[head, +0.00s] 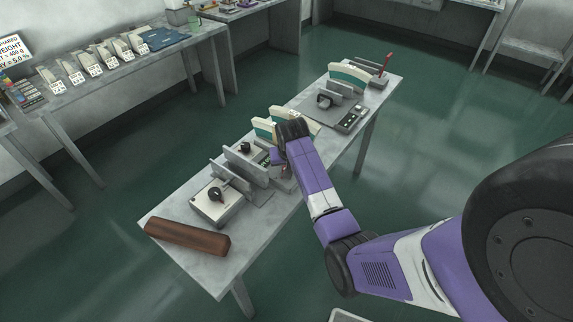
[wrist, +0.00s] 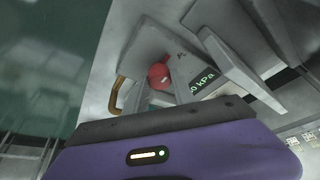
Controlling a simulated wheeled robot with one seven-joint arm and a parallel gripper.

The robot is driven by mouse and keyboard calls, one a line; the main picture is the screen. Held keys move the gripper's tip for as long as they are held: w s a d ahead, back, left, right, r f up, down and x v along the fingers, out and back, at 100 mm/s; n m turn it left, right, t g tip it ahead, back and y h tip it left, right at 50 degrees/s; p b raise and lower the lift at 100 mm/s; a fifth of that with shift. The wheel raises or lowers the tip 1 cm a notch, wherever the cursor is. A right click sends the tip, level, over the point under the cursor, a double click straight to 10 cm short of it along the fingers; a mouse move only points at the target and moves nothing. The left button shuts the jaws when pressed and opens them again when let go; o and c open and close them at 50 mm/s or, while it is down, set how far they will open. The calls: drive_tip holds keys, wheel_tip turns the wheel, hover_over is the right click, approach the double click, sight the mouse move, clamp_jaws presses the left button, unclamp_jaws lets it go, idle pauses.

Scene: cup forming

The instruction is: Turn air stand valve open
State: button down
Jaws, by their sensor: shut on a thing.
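The air stand (wrist: 150,48) is a grey block with a display reading kPa in the wrist view. A red valve knob (wrist: 158,75) sits on it, and a curved brass piece (wrist: 117,95) shows to its left. In the head view, my gripper (head: 279,160) is low at the table's near edge, by the air stand (head: 286,172), which is partly hidden by my arm.
The long grey table (head: 185,266) holds a white box with a black knob (head: 214,203), upright grey plates (head: 247,165), a brown roll (head: 187,238), and a grey device with a panel (head: 350,119). A side bench (head: 190,45) stands along the wall. Green floor is clear around the table.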

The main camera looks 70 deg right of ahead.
drive_tip(key=shift+m, duration=0.3)
drive_tip(key=c, duration=1.1)
unclamp_jaws()
drive_tip(key=shift+o, duration=0.2)
drive_tip(key=v, duration=0.8)
drive_tip(key=shift+b, duration=0.35)
drive_tip(key=shift+w, duration=0.1)
